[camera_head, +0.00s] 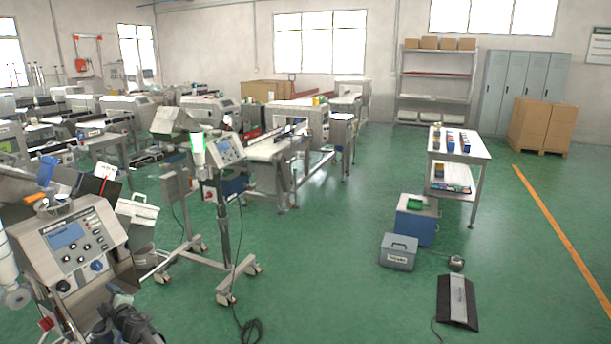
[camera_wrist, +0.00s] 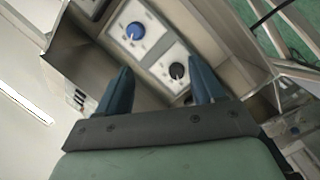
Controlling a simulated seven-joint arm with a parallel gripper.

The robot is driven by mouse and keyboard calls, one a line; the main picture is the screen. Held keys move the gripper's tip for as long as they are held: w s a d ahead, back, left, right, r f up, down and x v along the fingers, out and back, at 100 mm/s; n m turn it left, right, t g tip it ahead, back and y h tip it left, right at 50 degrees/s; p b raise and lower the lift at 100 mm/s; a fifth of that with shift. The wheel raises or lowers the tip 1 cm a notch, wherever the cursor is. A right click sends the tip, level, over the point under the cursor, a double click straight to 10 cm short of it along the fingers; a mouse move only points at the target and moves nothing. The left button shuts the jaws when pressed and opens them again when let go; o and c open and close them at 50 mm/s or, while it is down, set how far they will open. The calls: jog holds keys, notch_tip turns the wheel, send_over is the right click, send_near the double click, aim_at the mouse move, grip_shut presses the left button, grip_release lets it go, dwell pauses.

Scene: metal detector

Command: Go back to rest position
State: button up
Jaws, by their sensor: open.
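My gripper (camera_wrist: 160,80) is open in the wrist view, its two dark blue fingers apart with nothing held between them. Ahead of the fingers is a metal control panel with a blue knob (camera_wrist: 135,31) and a black knob (camera_wrist: 177,71). Both knobs show through the gap between the fingers. I cannot tell how far the fingertips are from the panel. In the head view, the control box (camera_head: 80,245) stands at the lower left with a blue screen, several buttons and knobs. Part of my arm shows just below it, dark and partly cut off by the frame edge.
A detector stand on wheels (camera_head: 225,155) is right of the control box, with a cable on the floor. A white table (camera_head: 470,153), a grey case (camera_head: 398,252) and a black ramp-like pad (camera_head: 457,302) are at the right. The green floor between is mostly clear.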

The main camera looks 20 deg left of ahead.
jog(key=w+d+f+m+t+h, duration=0.5)
jog(key=d+f+m+h, duration=0.15)
jog(key=d, duration=0.35)
jog(key=s+d+f+m+g+h, duration=0.15)
jog(key=d+f+h, duration=0.4)
jog(key=d, duration=0.75)
jog(key=s+d+f+m+g+h, duration=0.1)
jog(key=d+f+m+g+h, duration=0.15)
jog(key=d+f, duration=0.9)
jog(key=s+d+f+m+g+h, duration=0.25)
jog(key=d+f, duration=0.25)
jog(key=d, duration=1)
jog(key=s+d+f+m+g, duration=0.3)
jog(key=s+d+f+m, duration=0.1)
jog(key=d, duration=1.4)
jog(key=s+d+f+m+g, duration=0.3)
jog(key=s+d, duration=0.4)
jog(key=d, duration=1.1)
jog(key=s+d+f+m+g, duration=0.3)
jog(key=s+d+f+m, duration=0.2)
jog(key=d, duration=1.4)
jog(key=shift+s+m, duration=0.6)
jog(key=shift+s, duration=0.05)
